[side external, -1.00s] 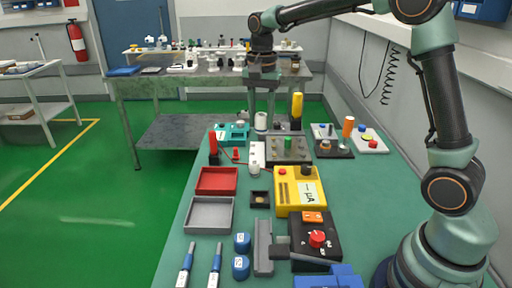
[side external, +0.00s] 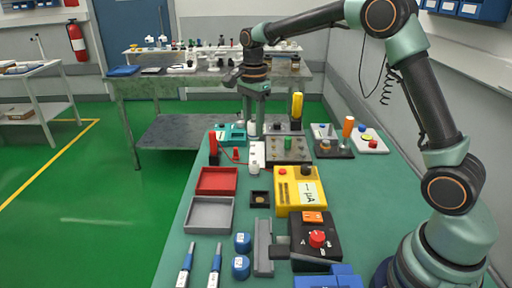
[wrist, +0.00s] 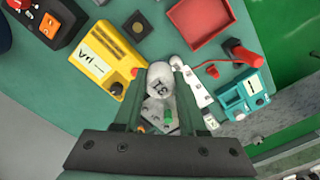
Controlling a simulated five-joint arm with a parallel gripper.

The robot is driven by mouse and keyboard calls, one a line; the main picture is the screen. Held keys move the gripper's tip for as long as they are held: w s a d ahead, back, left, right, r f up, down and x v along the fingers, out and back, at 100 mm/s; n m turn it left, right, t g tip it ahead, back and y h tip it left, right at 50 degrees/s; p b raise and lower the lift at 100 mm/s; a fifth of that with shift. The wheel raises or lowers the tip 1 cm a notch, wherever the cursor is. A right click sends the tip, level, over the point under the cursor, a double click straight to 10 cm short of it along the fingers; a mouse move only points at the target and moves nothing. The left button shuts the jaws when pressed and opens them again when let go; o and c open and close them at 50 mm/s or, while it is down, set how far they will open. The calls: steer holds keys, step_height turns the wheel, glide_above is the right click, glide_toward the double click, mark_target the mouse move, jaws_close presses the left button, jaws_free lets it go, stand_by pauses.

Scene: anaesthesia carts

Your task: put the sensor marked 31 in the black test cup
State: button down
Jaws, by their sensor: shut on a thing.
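My gripper (wrist: 158,98) is shut on a whitish cylindrical sensor (wrist: 160,82), whose top face shows the mark 31, turned over in the wrist view. In the side external view my gripper (side external: 252,118) points down, above the far part of the green bench. The sensor's pale body shows a little below the fingers there. A small square black cup (side external: 260,200) with a tan centre sits on the bench, nearer the camera, right of the red tray. It also shows at the top of the wrist view (wrist: 129,25), apart from the held sensor.
A yellow meter (side external: 285,198) and a black box with a red knob (side external: 327,252) stand right of the cup. A red tray (side external: 217,192) and a grey tray (side external: 190,226) lie left. Two blue cylinders (side external: 242,243) stand nearer. A tall yellow post (side external: 297,106) rises near my gripper.

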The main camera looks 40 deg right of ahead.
step_height(320, 180, down, 17)
steer(key=shift+f, duration=0.2)
stand_by(0.3)
steer(key=shift+f, duration=0.1)
steer(key=shift+c, duration=2.4)
jaws_free()
steer(key=shift+f, duration=0.1)
